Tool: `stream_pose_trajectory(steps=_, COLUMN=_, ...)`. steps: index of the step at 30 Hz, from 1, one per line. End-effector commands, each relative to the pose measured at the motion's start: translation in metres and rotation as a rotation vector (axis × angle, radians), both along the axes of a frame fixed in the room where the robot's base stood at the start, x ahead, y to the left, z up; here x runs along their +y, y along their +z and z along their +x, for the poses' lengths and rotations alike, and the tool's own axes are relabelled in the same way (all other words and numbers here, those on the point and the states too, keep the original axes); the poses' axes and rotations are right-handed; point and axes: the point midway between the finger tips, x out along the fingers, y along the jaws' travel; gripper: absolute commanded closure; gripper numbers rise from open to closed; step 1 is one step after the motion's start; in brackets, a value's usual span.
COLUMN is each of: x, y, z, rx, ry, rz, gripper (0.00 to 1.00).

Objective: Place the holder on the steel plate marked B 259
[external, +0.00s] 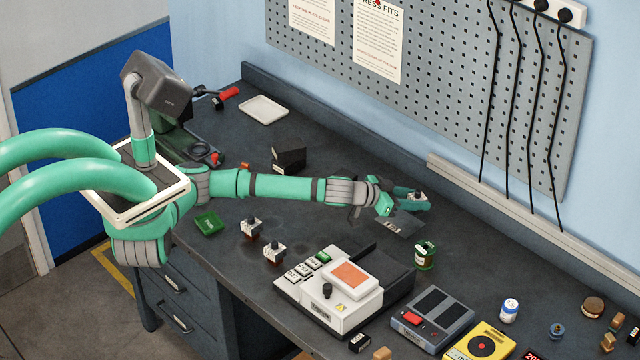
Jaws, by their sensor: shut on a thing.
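My gripper (408,201) is at the far end of my outstretched arm, over the back middle of the bench. It is shut on a small holder (418,194), which is mostly hidden between the fingers; a pale top shows. A flat dark grey steel plate (404,223) lies just below and in front of the gripper, partly covered by it. It has a small label that is too small to read. I cannot tell whether the holder touches the plate. Two similar pieces with white tops, a left one (251,228) and a right one (274,251), stand upright nearer the front edge.
A white machine (335,293) with an orange pad sits in front. A black block (289,158) and a green tray (209,224) lie to the left.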

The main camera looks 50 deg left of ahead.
Motion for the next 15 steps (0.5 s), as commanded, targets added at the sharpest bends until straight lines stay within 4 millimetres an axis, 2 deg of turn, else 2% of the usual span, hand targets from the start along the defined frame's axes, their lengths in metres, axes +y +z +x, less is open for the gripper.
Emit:
stream_pose_trajectory(steps=2, x=-0.001, y=-0.006, z=0.005, rx=-0.001, ry=-0.002, rz=0.002, gripper=0.98)
stream_pose_trajectory(steps=7, x=-0.001, y=-0.029, z=0.005, rx=-0.001, ry=-0.002, rz=0.001, gripper=0.98)
stream_pose_trajectory(steps=15, x=-0.001, y=-0.035, z=0.004, rx=-0.001, ry=-0.001, rz=0.0, gripper=0.98)
